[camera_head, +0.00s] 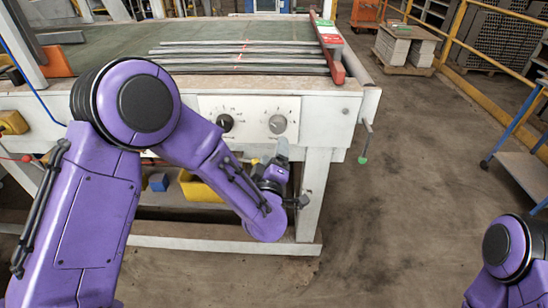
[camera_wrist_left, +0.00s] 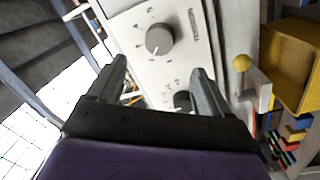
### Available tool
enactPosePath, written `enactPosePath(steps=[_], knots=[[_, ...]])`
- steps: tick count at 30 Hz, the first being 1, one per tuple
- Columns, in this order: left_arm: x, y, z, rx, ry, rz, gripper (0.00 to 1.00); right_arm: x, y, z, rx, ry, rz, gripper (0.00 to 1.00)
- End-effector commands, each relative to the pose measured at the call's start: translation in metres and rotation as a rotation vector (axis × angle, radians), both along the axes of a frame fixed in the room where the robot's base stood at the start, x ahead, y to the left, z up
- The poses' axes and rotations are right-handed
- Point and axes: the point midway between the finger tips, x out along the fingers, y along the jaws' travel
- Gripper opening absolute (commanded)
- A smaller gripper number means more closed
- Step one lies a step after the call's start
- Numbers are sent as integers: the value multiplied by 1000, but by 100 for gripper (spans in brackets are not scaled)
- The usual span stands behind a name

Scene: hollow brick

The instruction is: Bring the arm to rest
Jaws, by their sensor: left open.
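My left arm (camera_head: 180,128) reaches in from the left, in front of the machine's control panel (camera_head: 250,112). My left gripper (camera_head: 283,150) is at the right part of the panel, just below the grey knob (camera_head: 277,124). In the left wrist view the gripper (camera_wrist_left: 158,68) is open, its two fingers apart with nothing held. Beyond the fingers are two round dials, one upper (camera_wrist_left: 159,39) and one lower (camera_wrist_left: 182,101). Whether the fingers touch the panel cannot be told. Part of my right arm (camera_head: 510,250) shows at lower right; its gripper is out of view.
Yellow bins (camera_head: 198,187) lie below the panel. The floor (camera_head: 410,160) at right is open, with a cart (camera_head: 525,165) at its edge.

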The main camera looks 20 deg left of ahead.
Motion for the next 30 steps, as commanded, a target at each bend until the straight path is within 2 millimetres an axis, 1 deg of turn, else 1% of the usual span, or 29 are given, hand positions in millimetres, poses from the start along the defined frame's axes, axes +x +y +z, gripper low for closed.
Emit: enactPosePath(steps=[13, 14, 15, 17, 18, 20, 21, 23, 24, 26, 27, 29, 30], knots=[[0, -2, -1, 9, 11, -9, 80, 0, 0, 0, 0, 0, 0, 43], [0, -5, -4, 23, 29, -22, 80, 0, 0, 0, 0, 0, 0, 43], [-3, -8, -15, 54, 79, -49, 80, 0, 0, 0, 0, 0, 0, 43], [-17, -1, -48, 131, 208, -86, 80, 0, 0, 0, 0, 0, 0, 43], [-30, 6, -77, 175, 303, -103, 80, 0, 0, 0, 0, 0, 0, 43], [-57, 20, -123, 234, 458, -130, 80, 0, 0, 0, 0, 0, 0, 43], [-78, 29, -153, 267, 562, -144, 80, 0, 0, 0, 0, 0, 0, 43], [-114, 45, -193, 309, 711, -165, 80, 0, 0, 0, 0, 0, 0, 43], [-140, 55, -217, 332, 809, -177, 80, 0, 0, 0, 0, 0, 0, 43], [-182, 71, -249, 362, 954, -193, 80, 0, 0, 0, 0, 0, 0, 43], [-211, 81, -266, 379, 1046, -203, 80, 0, 0, 0, 0, 0, 0, 43], [-254, 96, -287, 398, 1171, -211, 80, 0, 0, 0, 0, 0, 0, 43], [-280, 105, -297, 407, 1241, -212, 80, 0, 0, 0, 0, 0, 0, 43]])
